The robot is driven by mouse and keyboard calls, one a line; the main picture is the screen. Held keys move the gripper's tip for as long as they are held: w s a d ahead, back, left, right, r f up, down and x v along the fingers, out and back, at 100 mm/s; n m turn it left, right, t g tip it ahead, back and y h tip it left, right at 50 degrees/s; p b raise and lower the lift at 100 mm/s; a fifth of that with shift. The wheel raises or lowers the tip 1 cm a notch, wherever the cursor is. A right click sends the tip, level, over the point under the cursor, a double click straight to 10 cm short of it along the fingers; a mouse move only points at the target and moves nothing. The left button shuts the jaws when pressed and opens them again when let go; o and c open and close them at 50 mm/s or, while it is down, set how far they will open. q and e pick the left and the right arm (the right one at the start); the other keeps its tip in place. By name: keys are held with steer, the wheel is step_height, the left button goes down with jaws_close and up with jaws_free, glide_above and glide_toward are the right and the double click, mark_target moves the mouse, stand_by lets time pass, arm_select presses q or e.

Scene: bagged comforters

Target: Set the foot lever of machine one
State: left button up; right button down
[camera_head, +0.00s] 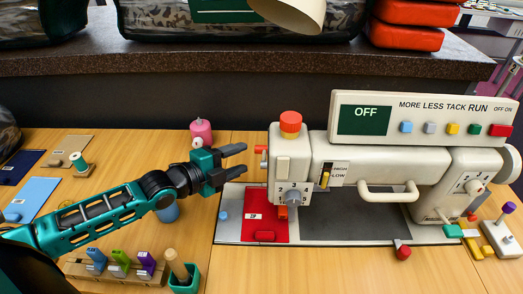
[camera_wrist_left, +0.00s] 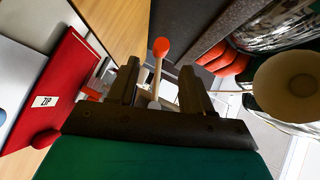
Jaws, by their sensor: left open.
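The sewing machine (camera_head: 340,158), a cream body with a green OFF display, stands on the right half of the table. A small red-orange lever tip (camera_head: 262,150) sticks out at the left side of its head; I cannot tell for sure that it is the foot lever. My left gripper (camera_head: 244,160) is open and empty, pointing right, just left of the machine head. In the left wrist view, a pale rod with an orange knob (camera_wrist_left: 160,47) shows between and beyond the open fingers (camera_wrist_left: 160,80). I cannot see contact. My right gripper is not in view.
A red ZIP piece (camera_head: 262,228) lies on the machine's plate below my gripper. A wooden clip rack (camera_head: 115,268) and a green cup with a wooden handle (camera_head: 184,278) are at front left. A dark shelf (camera_head: 200,58) runs behind.

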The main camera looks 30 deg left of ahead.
mark_target(257, 152)
arm_select(q)
steer(key=b+x, duration=0.1)
steer(key=x, duration=0.7)
steer(key=shift+w, duration=0.1)
steer(key=shift+c, duration=0.4)
jaws_close()
